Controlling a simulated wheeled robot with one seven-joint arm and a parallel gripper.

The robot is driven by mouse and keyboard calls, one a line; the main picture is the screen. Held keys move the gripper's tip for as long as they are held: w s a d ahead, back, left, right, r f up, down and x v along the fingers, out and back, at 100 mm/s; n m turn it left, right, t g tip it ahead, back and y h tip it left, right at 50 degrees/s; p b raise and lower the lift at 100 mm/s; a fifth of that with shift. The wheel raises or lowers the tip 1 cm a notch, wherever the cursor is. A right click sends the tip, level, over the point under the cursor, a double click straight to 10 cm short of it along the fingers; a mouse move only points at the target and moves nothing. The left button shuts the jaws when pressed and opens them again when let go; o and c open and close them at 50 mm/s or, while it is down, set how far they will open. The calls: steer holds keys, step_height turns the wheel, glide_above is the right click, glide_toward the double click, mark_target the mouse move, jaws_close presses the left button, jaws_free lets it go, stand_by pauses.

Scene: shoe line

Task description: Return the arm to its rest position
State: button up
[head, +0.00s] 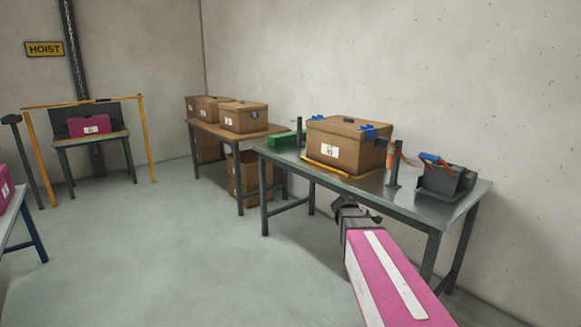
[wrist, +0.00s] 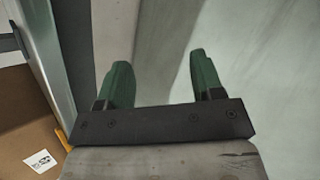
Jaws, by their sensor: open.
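My gripper (wrist: 160,62) shows in the wrist view with its two green fingers spread apart and nothing between them. The fingers are hard to make out there. The arm looks clear of the table, but I cannot tell the exact gap.
A brown box (head: 345,142) with blue clips sits on the steel table, beside a dark holder (head: 447,183) and a green item (head: 284,139). More brown boxes (head: 243,119) stand on a wooden-topped table behind. A magenta box (head: 89,126) stands at far left. The middle floor is free.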

steer(key=s+a+f+m+g+y, duration=0.1)
steer(key=s+a+f+m+y, duration=0.3)
steer(key=s, duration=0.5)
steer(key=s+a+f+m+g+y, duration=0.2)
steer(key=s+a+f+m+y, duration=0.2)
steer(key=s+a+f+m, duration=0.3)
steer(key=s+a+f, duration=0.1)
steer(key=s, duration=0.2)
steer(key=shift+a+m+y, duration=0.15)
steer(key=shift+m+y, duration=0.15)
steer(key=shift+y, duration=0.1)
